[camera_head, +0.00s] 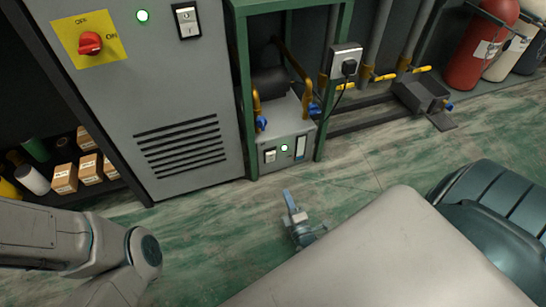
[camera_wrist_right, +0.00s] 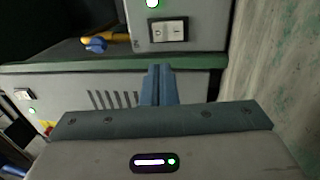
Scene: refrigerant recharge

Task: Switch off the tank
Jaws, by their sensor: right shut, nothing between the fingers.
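A grey box unit (camera_head: 298,134) with a dark cylinder (camera_head: 269,82) on top stands inside a green frame. Its front has a rocker switch (camera_head: 270,156) and a lit green lamp (camera_head: 285,148). I cannot tell the rocker's position. In the right wrist view the same rocker switch (camera_wrist_right: 168,30) and lamp (camera_wrist_right: 152,3) show ahead of the fingertips. My right gripper (camera_head: 288,196) is shut and empty, apart from the unit and in front of it. The shut fingers (camera_wrist_right: 158,84) also show in the wrist view. My left arm shows at lower left, but its gripper is out of view.
A tall grey cabinet (camera_head: 180,110) with vents, a red knob (camera_head: 90,43) and another switch (camera_head: 187,20) stands left. Blue-handled valves (camera_head: 262,123) flank the unit. A socket with a black plug (camera_head: 348,66) is on the frame. The green floor in front is clear.

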